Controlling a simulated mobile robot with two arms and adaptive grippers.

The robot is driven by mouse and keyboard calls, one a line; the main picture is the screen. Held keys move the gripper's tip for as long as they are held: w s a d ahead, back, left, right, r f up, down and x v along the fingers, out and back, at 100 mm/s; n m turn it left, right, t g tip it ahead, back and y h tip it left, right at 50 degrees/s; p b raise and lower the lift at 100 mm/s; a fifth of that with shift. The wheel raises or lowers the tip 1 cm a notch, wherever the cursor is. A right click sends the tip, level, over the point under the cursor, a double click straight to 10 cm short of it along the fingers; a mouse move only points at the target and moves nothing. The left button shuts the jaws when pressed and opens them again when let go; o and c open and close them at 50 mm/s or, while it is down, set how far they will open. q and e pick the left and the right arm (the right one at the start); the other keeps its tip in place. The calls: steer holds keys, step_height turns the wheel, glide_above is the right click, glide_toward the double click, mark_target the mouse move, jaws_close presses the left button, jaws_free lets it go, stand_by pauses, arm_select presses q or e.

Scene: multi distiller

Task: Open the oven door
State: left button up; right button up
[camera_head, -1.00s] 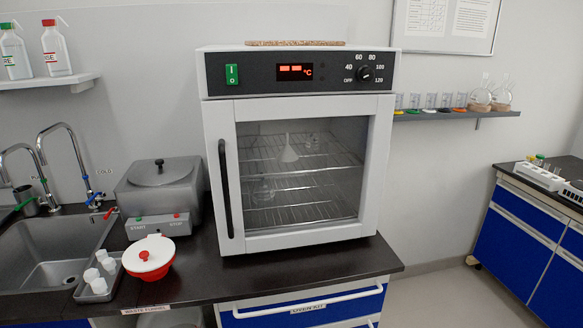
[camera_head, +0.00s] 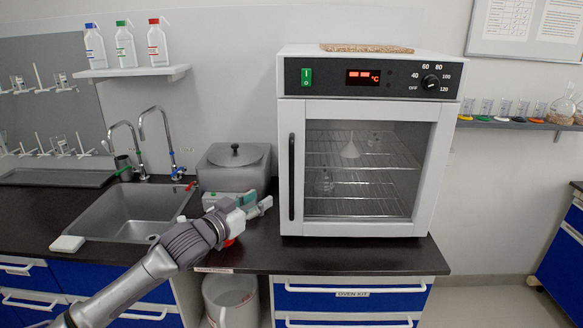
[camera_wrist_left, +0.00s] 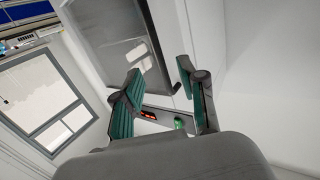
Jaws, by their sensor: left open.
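The white oven (camera_head: 365,140) stands on the dark counter. Its glass door (camera_head: 365,170) is closed, with a black vertical handle (camera_head: 291,177) on its left edge. Wire shelves with glassware, including a funnel (camera_head: 350,149), show through the glass. My left gripper (camera_head: 255,204) is open and empty, left of the handle's lower part and apart from it in the head view. In the left wrist view my two green-padded fingers (camera_wrist_left: 160,100) are spread. The dark handle (camera_wrist_left: 155,48) runs toward the gap between them. My right gripper is not in view.
A grey lidded bath (camera_head: 233,167) stands behind my left gripper. The sink (camera_head: 130,213) with two taps is at the left. A red object is mostly hidden by the gripper. The counter (camera_head: 340,255) in front of the oven is clear.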

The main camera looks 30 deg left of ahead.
mark_target(290, 171)
arm_select(q)
steer(key=shift+t, duration=0.3)
steer(key=w+r+p, duration=0.1)
steer(key=w, duration=0.3)
steer(key=w+p, duration=0.1)
steer(key=w, duration=0.3)
steer(key=w+d+r+p, duration=0.1)
steer(key=w, duration=0.4)
steer(key=shift+w+r, duration=0.1)
steer(key=shift+r, duration=0.25)
steer(key=shift+w+f+p, duration=0.1)
steer(key=shift+w+p, duration=0.2)
steer(key=shift+w, duration=0.1)
jaws_close()
